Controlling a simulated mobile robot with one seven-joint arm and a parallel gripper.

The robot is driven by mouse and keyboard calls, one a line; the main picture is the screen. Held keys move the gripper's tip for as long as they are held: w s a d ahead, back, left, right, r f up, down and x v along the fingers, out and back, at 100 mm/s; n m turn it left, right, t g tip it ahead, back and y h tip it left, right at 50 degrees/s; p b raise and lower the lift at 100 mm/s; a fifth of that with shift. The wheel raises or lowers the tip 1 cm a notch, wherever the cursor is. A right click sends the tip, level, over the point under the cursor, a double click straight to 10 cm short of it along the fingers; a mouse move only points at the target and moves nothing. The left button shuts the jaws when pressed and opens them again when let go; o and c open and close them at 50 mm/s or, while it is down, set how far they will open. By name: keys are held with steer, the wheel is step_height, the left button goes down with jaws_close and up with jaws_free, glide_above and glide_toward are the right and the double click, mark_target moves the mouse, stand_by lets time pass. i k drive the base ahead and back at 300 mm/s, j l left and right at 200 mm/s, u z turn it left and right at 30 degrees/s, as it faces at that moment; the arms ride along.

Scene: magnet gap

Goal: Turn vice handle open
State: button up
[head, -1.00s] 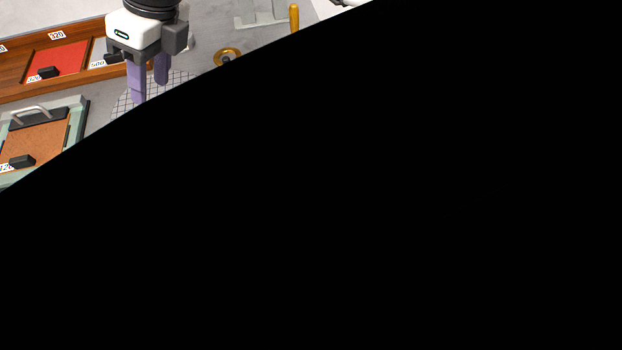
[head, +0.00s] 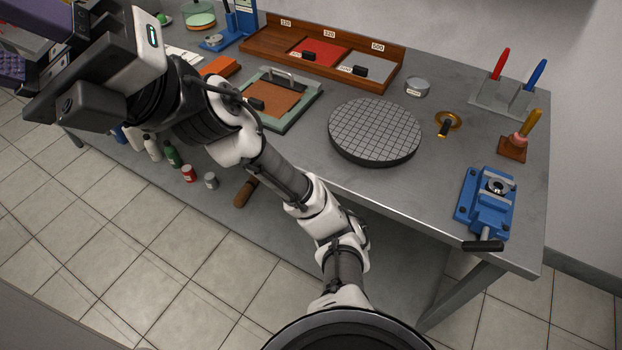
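The blue vice (head: 484,205) is bolted near the right front corner of the bench. A round metal part with a dark centre (head: 499,186) sits at its jaws; I cannot tell how tightly it is held. The vice handle, a black bar (head: 483,246) on a short metal screw, sticks out past the bench's front edge and lies roughly level. My gripper (head: 62,62) is at the far left, high and close to the camera, far from the vice.
A round gridded plate (head: 375,132) stands mid-bench. Near the vice are a stamp-like tool with a yellow handle (head: 520,134), a brass ring (head: 449,119) and a rack with red and blue handles (head: 506,97). My arm crosses the bench's left front.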

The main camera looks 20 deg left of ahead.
mark_target(483, 245)
steer(key=k+l, duration=0.1)
steer(key=l, duration=0.25)
steer(key=k+l+u, duration=0.1)
steer(key=l, duration=0.3)
steer(key=k+l, duration=0.1)
steer(key=l, duration=0.25)
steer(key=k+l+z, duration=0.4)
steer(key=k, duration=0.2)
